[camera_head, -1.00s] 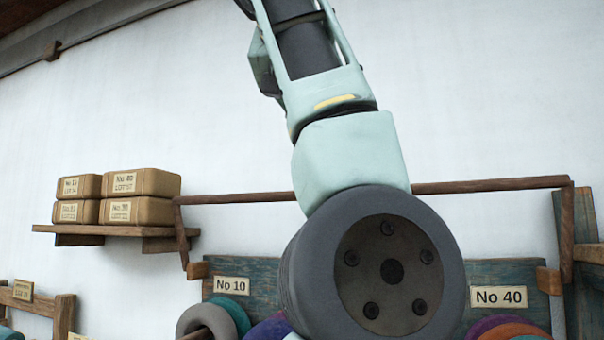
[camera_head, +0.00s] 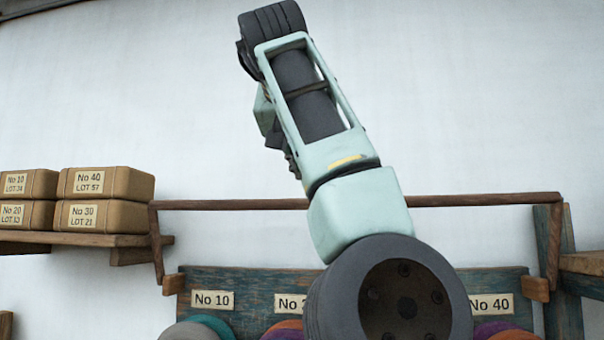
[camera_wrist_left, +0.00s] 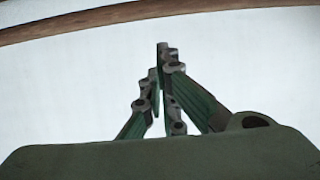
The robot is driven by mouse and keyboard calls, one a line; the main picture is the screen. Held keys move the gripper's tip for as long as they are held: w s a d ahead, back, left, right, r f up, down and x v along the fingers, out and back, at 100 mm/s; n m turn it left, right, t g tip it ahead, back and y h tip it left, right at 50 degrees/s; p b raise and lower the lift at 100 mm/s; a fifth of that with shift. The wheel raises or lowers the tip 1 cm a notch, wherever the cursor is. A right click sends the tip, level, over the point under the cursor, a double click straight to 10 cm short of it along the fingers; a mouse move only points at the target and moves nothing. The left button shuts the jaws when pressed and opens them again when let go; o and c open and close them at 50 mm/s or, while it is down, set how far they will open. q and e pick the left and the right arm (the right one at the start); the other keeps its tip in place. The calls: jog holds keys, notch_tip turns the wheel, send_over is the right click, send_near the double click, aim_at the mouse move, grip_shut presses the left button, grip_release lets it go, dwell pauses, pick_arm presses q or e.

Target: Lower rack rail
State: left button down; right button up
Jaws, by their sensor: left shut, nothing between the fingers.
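The rack rail (camera_head: 230,204) is a thin dark wooden bar in the head view. It runs across the white wall above the blue-green label board (camera_head: 350,281), held by a side arm at each end. It stands raised, well clear of the board's top edge. My arm crosses in front of its middle and hides part of it. My left gripper (camera_wrist_left: 163,48) shows in the left wrist view, with its fingers together and empty against the wall. A brown wooden bar (camera_wrist_left: 160,15) crosses the top of that view; I cannot tell whether it is the rail. My right gripper is not in view.
Several brown labelled parcels (camera_head: 105,184) sit on a wooden shelf (camera_head: 75,239) at the left. Coloured rolls (camera_head: 205,326) lie below the labels. A wooden post and ledge (camera_head: 582,263) stand at the right. The wall above the rail is bare.

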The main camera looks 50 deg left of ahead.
pick_arm(q)
jog(key=f, duration=0.2)
jog(key=w+a+f+p, duration=0.1)
jog(key=shift+f, duration=0.1)
jog(key=shift+s+d+f, duration=0.35)
jog(key=shift+s+f, duration=0.2)
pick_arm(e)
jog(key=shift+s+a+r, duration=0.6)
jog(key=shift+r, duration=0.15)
pick_arm(q)
jog(key=shift+w, duration=0.1)
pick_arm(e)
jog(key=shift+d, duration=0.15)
